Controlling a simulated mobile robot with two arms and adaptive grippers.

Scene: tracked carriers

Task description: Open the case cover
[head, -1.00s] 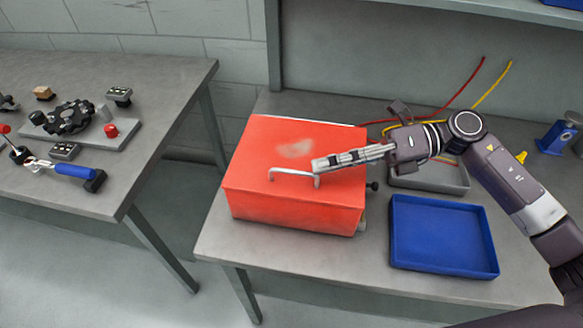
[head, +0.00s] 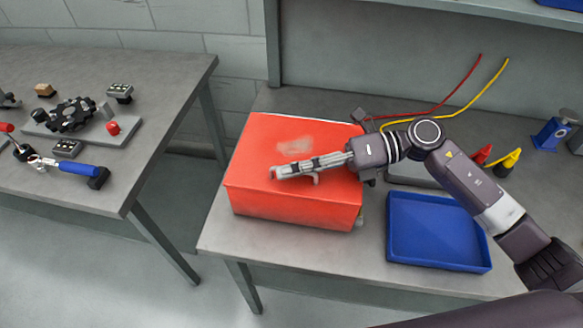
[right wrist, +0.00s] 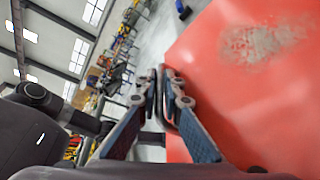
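The case is a red box (head: 255,196) on the right-hand bench. Its cover (head: 265,135) lies flat and closed, with a pale worn patch on top. A grey bar handle (head: 316,179) stands on the cover near its front edge, mostly hidden by my right gripper. My right gripper (head: 274,173) lies along the handle, just above the cover. In the right wrist view the fingertips (right wrist: 162,76) are close together around the grey bar, with the red cover (right wrist: 235,95) to the right. My left gripper is not in view.
A blue tray (head: 438,262) sits right of the case, with a grey tray (head: 408,174) behind it, partly hidden by my arm. Red and yellow cables (head: 470,90) lie at the back. The left bench (head: 100,190) holds several small parts and tools, with a floor gap between the benches.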

